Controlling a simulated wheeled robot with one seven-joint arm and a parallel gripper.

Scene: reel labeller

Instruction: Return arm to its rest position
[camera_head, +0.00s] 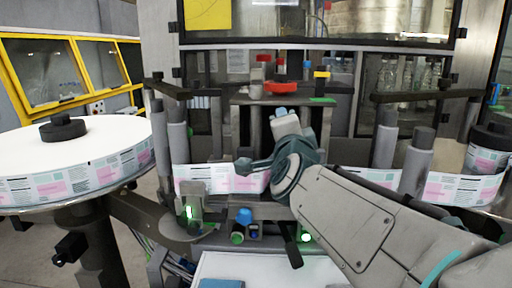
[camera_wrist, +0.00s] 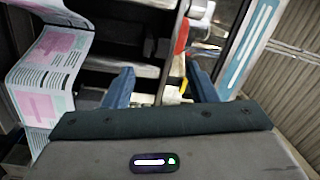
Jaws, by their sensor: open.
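My arm reaches in from the lower right of the head view and ends in front of the middle of the labelling machine. In the head view my gripper (camera_head: 281,113) is mostly hidden behind my own wrist, with a blue tip showing above it. In the wrist view my gripper (camera_wrist: 161,90) shows two blue fingers set apart, with nothing held between them. A label web (camera_head: 224,180) with pink and green print runs behind my arm. It also shows at the left of the wrist view (camera_wrist: 48,80), apart from the fingers.
A large label reel (camera_head: 70,180) stands at the left, and another reel (camera_head: 488,150) at the right. Grey rollers (camera_head: 416,160) stand upright on both sides. A red knob (camera_head: 281,88) sits behind my gripper. A white surface (camera_head: 262,268) lies below, in front of the machine.

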